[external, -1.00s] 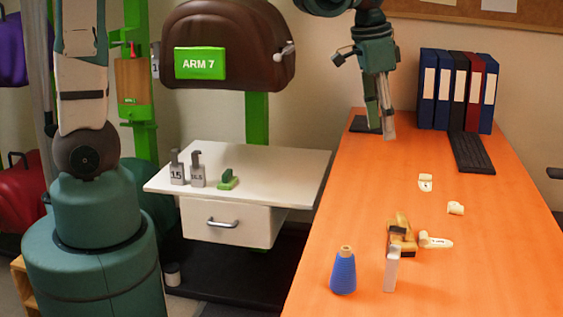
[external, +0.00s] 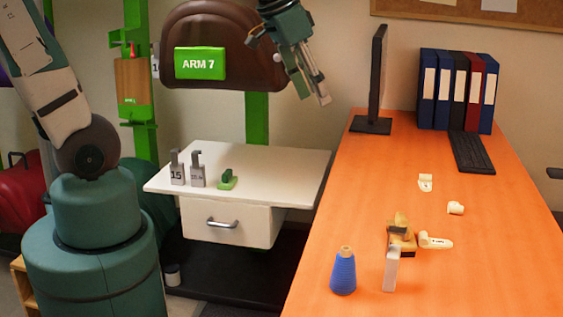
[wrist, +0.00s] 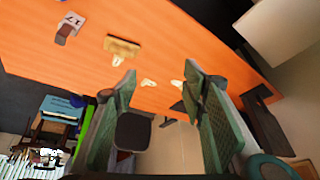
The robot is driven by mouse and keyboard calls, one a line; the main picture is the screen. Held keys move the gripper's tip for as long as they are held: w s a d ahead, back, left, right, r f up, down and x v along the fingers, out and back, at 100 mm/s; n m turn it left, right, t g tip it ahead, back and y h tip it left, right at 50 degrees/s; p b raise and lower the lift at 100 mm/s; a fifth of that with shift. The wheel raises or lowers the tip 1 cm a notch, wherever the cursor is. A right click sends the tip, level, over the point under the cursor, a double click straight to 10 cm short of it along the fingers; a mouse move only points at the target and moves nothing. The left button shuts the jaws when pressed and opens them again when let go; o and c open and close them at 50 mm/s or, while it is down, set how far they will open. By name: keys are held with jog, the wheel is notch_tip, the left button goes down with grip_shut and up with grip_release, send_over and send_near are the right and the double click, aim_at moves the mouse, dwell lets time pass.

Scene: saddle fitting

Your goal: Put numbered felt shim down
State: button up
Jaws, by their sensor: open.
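Three small cream pieces lie on the orange table: a far one (external: 425,183) with a dark mark, a middle one (external: 455,208), and a near one (external: 436,241) with small dark lettering beside a tan wooden block (external: 402,240). They look like the felt shims, but I cannot read their numbers. My gripper (external: 315,92) is open and empty, in the air left of the orange table's far end. In the wrist view my gripper's spread fingers (wrist: 163,112) frame the floor and a dark seat, and the wooden block (wrist: 122,45) shows beyond them.
A blue cone spool (external: 343,272) and a grey block (external: 391,270) stand at the near end; the wrist view shows a block marked 17 (wrist: 69,26). A monitor (external: 378,85), keyboard (external: 472,152) and binders are at the back. Grey blocks stand on the white table (external: 280,165).

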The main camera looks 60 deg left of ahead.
jog(key=s+a+n+t, duration=0.2)
jog(key=s+a, duration=0.3)
jog(key=s, duration=0.4)
jog(key=shift+s+f+n+y, duration=0.2)
jog(key=shift+s+n+y, duration=0.1)
jog(key=shift+o, duration=0.5)
jog(key=shift+w, duration=0.1)
